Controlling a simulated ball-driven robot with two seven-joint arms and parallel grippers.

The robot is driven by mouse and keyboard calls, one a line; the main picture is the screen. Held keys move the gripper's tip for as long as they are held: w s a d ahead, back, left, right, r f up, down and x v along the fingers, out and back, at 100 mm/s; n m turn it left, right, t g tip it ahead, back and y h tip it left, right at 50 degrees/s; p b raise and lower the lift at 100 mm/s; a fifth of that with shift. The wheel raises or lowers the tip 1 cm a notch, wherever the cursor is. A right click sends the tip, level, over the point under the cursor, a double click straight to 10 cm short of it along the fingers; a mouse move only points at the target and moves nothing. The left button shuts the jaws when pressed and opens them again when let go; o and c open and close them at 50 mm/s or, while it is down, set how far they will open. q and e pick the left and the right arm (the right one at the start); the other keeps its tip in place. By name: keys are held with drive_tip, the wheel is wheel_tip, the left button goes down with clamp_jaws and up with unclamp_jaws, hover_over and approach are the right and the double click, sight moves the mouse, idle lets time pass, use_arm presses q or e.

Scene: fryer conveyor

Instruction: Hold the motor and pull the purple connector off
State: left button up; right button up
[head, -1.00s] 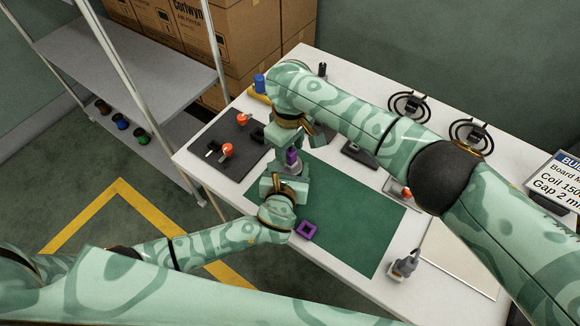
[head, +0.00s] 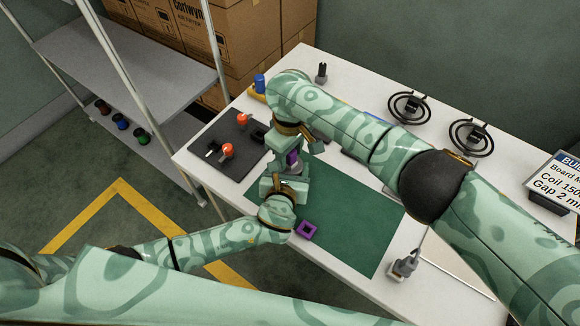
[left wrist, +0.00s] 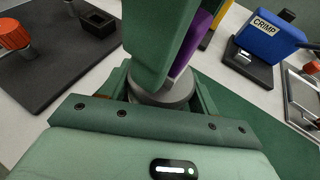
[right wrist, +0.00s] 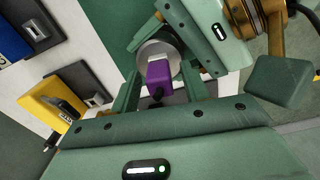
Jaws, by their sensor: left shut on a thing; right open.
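The grey round motor (right wrist: 151,50) is held between the fingers of my left gripper (head: 288,177), low over the green mat. The motor also shows between the left fingers in the left wrist view (left wrist: 160,90). The purple connector (right wrist: 160,74) sits at the motor's face, with a dark end toward the right wrist camera. My right gripper (head: 290,153) is open, with its fingers on either side of the connector. In the left wrist view, a right finger partly hides the connector (left wrist: 193,38). Whether the right fingers touch it I cannot tell.
A purple square ring (head: 306,229) lies on the green mat (head: 345,215). A dark board (head: 230,148) with orange-knobbed parts is at left. A blue CRIMP tool (left wrist: 268,37) stands nearby. Black coils (head: 408,106) lie at the back, a grey plug (head: 404,265) at front right.

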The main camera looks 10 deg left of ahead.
drive_tip(key=shift+c, duration=0.3)
clamp_jaws()
drive_tip(key=shift+r, duration=0.15)
drive_tip(key=shift+r, duration=2.85)
use_arm(q)
drive_tip(key=o, duration=1.5)
drive_tip(key=shift+c, duration=0.2)
